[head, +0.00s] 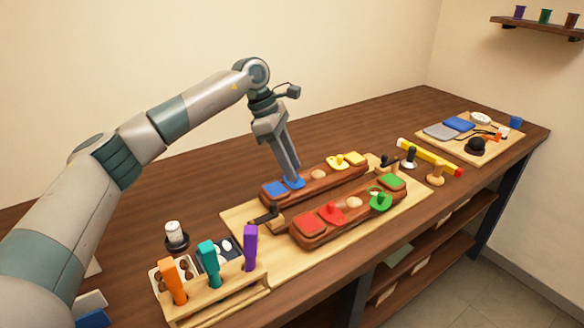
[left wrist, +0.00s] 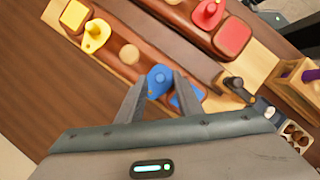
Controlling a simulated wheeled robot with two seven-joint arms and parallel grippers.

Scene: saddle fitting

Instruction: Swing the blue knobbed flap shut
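The blue knobbed flap (head: 295,183) is on the rear dark-red wooden block (head: 328,181), beside a blue square pad (head: 274,189). My left gripper (head: 291,180) points down at this flap. In the left wrist view the blue flap (left wrist: 160,79) shows between the two spread fingers (left wrist: 160,88), with the blue square (left wrist: 190,96) partly behind the right finger. The fingers stand apart with a gap around the knob; I cannot tell if either touches it. What lies under the flap is hidden. My right gripper is not in view.
The rear block also carries a yellow flap (head: 338,162). The front block (head: 318,238) has a red flap (head: 331,210) and a green flap (head: 380,201). A rack with orange, teal and purple handles (head: 208,250) stands at front left. The table behind the rear block is clear.

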